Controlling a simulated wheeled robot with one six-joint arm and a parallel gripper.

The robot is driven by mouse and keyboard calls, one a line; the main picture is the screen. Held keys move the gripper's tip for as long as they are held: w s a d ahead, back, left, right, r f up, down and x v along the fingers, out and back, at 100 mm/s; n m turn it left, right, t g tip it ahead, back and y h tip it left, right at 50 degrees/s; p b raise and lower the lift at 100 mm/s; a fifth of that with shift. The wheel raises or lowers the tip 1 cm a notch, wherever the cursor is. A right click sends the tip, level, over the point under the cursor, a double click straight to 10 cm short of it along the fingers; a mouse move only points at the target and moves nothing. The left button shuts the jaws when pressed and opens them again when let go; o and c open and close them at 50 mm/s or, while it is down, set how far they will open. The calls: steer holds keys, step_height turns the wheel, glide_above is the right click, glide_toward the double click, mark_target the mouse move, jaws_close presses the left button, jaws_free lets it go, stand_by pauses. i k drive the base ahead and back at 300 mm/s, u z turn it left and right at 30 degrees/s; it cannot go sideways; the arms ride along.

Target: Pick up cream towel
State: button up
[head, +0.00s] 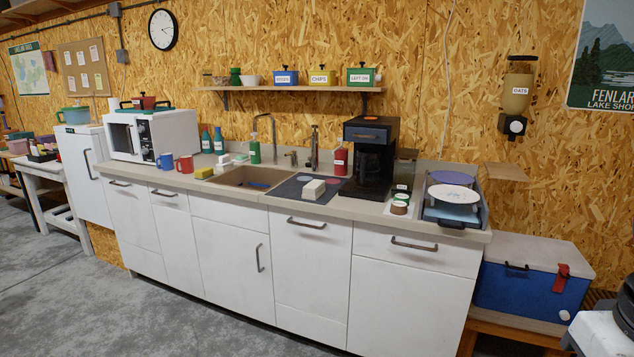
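A cream folded bundle that looks like the cream towel (314,188) lies on a dark mat (288,187) on the counter, just right of the sink. A smaller pale block sits partly on top of it or beside it; I cannot tell which. My gripper is not in view; only a white and black part, probably of my own body, shows at the lower right edge.
The sink (232,184) with its tap is left of the mat. A black coffee maker (368,160) stands close on the right, with a dish rack (480,208) beyond. A blue cooler (530,290) stands right of the cabinets. The floor in front is clear.

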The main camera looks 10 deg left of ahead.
mark_target(315, 188)
steer(key=i, duration=0.2)
steer(key=u, duration=0.9)
steer(key=i, duration=2.65)
steer(key=z, duration=1.4)
